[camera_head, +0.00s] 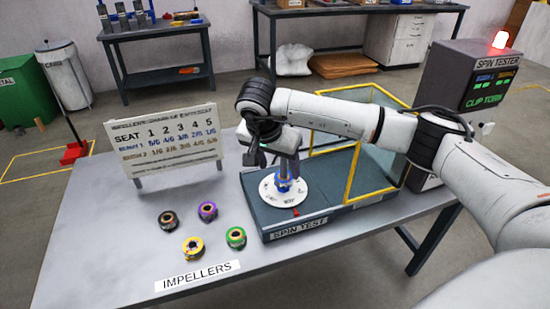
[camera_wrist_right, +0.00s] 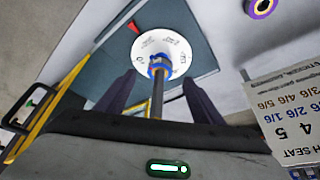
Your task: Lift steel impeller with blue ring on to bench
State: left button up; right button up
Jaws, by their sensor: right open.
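The steel impeller with the blue ring (camera_head: 285,186) sits around the upright post in the middle of the white round plate (camera_head: 268,194) of the spin tester. In the right wrist view the blue-ringed impeller (camera_wrist_right: 157,65) shows beyond my fingers, around the steel post (camera_wrist_right: 157,96). My right gripper (camera_head: 284,170) is above it, pointing down. In the right wrist view my right gripper (camera_wrist_right: 160,88) has its dark fingers apart, one on each side of the post. My left gripper is not in view. The bench (camera_head: 110,235) has bare room at left.
A yellow-framed guard (camera_head: 352,178) stands right of the plate.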

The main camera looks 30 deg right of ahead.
aim_at(282, 175)
jog(key=x, duration=0.6)
jog(key=shift+f, duration=0.1)
jog(key=c, duration=1.4)
jog(key=shift+r+p, duration=0.35)
jog(key=shift+r, duration=0.3)
